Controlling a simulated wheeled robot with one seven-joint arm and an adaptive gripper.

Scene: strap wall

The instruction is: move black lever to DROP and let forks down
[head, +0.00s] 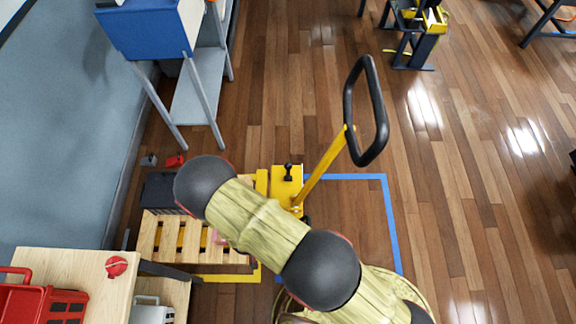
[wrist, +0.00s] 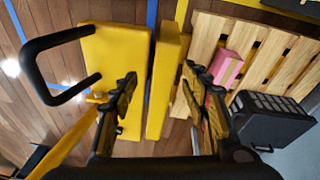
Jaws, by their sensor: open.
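The yellow pallet jack (head: 286,188) stands at the pallet's right end, with a tilted yellow bar rising to a black loop handle (head: 366,110). The small black lever (head: 288,172) with a round knob stands on top of its yellow body. In the wrist view my gripper (wrist: 160,75) is open and empty above the yellow body (wrist: 112,55), its fingers spread apart. The loop handle (wrist: 45,70) shows at left there. I cannot make out the lever in the wrist view; a finger may cover it. The forks are mostly hidden by the pallet. My arm hides the gripper in the head view.
The wooden pallet (head: 170,238) carries a black crate (wrist: 272,122) and a pink box (wrist: 228,68). Blue tape (head: 390,220) marks the floor. A blue-topped stand (head: 150,35) is upper left; a wooden table (head: 105,275) is lower left.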

